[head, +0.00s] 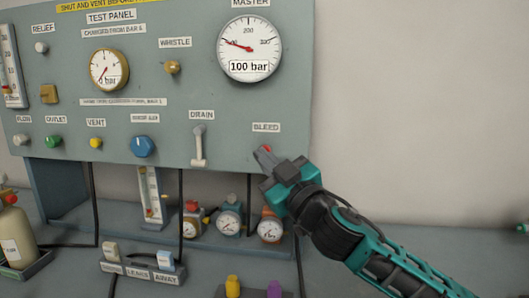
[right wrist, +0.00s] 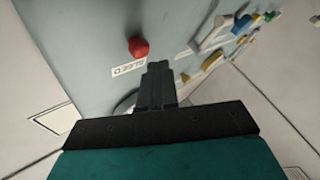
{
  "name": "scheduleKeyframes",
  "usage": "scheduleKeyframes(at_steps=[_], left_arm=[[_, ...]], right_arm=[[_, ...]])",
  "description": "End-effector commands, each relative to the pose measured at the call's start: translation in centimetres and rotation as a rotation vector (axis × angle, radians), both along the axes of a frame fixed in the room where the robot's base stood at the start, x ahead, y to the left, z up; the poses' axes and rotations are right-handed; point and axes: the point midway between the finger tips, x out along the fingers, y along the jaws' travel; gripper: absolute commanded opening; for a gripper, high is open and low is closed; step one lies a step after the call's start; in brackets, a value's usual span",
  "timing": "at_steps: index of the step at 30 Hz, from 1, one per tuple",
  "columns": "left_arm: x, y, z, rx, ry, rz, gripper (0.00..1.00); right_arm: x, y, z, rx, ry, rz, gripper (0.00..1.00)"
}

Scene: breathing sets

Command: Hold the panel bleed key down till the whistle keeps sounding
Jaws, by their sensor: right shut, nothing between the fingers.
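The bleed key is a small red knob (head: 267,149) under the BLEED label, low on the right of the grey test panel (head: 215,95). In the right wrist view the red key (right wrist: 138,47) stands out from the panel. My right gripper (head: 261,155) is shut and empty, with its fingertips right by the key and partly hiding it in the head view. In the right wrist view the fingertips (right wrist: 158,68) are beside the key, with a small gap showing. The brass whistle (head: 172,67) is on the panel's upper middle. My left gripper is not in view.
The master gauge (head: 249,49) reads 100 bar. The white drain lever (head: 199,146) and blue knob (head: 142,146) are left of the key. Regulators (head: 229,220) and a tag rack (head: 141,268) are on the bench below. The wall right of the panel is bare.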

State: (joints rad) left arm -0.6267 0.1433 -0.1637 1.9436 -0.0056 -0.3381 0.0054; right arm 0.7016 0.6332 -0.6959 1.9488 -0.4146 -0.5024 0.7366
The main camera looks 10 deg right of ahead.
Motion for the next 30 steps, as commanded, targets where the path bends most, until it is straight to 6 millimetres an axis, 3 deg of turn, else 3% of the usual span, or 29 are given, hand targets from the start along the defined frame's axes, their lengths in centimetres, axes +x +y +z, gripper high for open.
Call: scheduleKeyframes(at_steps=[30], left_arm=[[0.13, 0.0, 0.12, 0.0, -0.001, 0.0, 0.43]], right_arm=[[0.79, -0.33, -0.01, 0.0, 0.0, 0.0, 0.0]])
